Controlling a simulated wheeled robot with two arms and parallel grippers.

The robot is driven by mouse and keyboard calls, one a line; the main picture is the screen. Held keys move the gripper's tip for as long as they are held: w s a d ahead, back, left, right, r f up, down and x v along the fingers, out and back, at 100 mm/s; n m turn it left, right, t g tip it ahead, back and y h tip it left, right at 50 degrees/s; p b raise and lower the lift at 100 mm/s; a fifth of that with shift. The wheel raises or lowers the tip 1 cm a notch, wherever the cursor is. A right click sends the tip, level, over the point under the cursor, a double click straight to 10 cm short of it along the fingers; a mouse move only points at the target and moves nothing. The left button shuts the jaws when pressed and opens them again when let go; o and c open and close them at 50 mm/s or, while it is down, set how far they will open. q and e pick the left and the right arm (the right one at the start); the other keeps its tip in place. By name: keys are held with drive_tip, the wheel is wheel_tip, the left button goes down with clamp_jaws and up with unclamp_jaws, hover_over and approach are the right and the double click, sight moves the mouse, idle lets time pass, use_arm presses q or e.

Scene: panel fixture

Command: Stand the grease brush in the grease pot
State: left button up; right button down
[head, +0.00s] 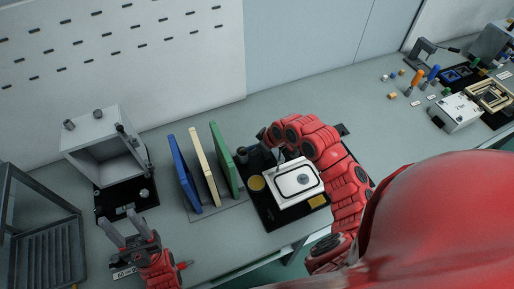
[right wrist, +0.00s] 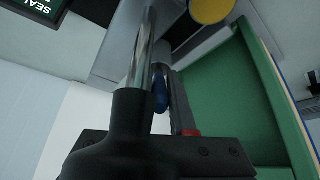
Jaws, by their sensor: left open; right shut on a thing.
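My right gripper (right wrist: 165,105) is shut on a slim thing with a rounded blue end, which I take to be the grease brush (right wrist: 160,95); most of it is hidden. In the head view my red right arm covers this gripper, above the back of the black mat. A round pot with a yellow top, seemingly the grease pot (head: 257,183), stands left of the white box. Its yellow top also shows in the right wrist view (right wrist: 212,10), apart from the gripper. My left gripper (head: 128,232) is open and empty at the lower left.
The white box (head: 293,183) sits on the black mat (head: 272,218). Blue, cream and green upright panels (head: 222,160) stand close to its left. An open grey box (head: 103,150) is further left. Bare bench shows behind the panels.

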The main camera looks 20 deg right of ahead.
drive_tip(key=shift+f, duration=0.1)
drive_tip(key=c, duration=0.8)
unclamp_jaws()
drive_tip(key=shift+o, duration=0.2)
